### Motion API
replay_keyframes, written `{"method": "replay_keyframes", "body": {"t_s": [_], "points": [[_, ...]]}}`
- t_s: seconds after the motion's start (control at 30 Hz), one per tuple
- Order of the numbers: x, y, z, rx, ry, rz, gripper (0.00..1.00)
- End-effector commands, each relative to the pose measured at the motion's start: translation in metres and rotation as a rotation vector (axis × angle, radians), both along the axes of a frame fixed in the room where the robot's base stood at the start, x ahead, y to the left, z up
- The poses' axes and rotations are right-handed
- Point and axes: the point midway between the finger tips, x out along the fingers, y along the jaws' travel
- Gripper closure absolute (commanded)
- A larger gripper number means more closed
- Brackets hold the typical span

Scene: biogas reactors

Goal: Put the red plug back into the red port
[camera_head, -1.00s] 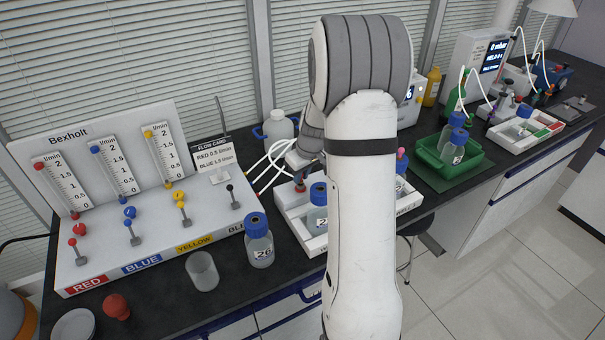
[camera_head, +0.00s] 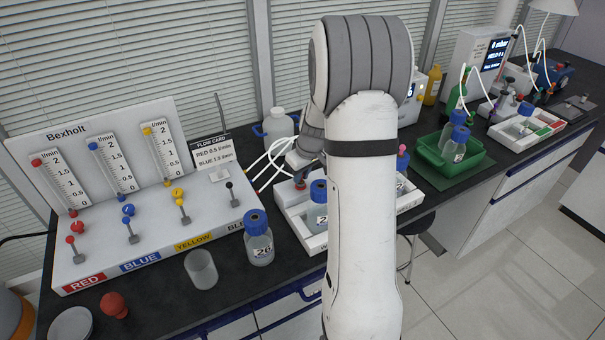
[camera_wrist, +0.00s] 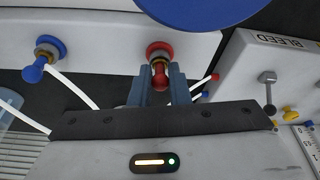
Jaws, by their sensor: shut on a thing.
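In the wrist view the red plug (camera_wrist: 159,78) sits between the two fingers of my gripper (camera_wrist: 161,80), which is shut on it. The red port (camera_wrist: 159,50) is a red collar on a white wall, directly behind the plug and in line with it. The plug appears to meet the port; how deep it sits cannot be told. In the head view my gripper (camera_head: 298,160) is partly hidden by my arm, above the left end of a white tray (camera_head: 290,207) where a red fitting (camera_head: 300,184) shows.
A blue plug (camera_wrist: 36,70) sits at a blue port (camera_wrist: 48,48) with white tubing nearby. A large blue cap (camera_wrist: 205,8) overhangs the red port. Loose red-tipped tubing (camera_wrist: 208,78) lies right of the fingers. A capped bottle (camera_head: 257,240) and flow panel (camera_head: 150,235) stand left.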

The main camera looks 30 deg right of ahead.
Motion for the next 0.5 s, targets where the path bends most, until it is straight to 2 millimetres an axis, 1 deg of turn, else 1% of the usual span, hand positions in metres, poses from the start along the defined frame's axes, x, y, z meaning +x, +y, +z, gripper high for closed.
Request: {"method": "replay_keyframes", "body": {"t_s": [0.23,0.27,0.5], "points": [[0.0001,-0.0001,0.0002,0.0,0.0,0.0,1.0],[0.0,0.0,0.0002,0.0,0.0,0.0,0.82],[0.0,0.0,0.0001,0.0,0.0,0.0,0.62]]}}
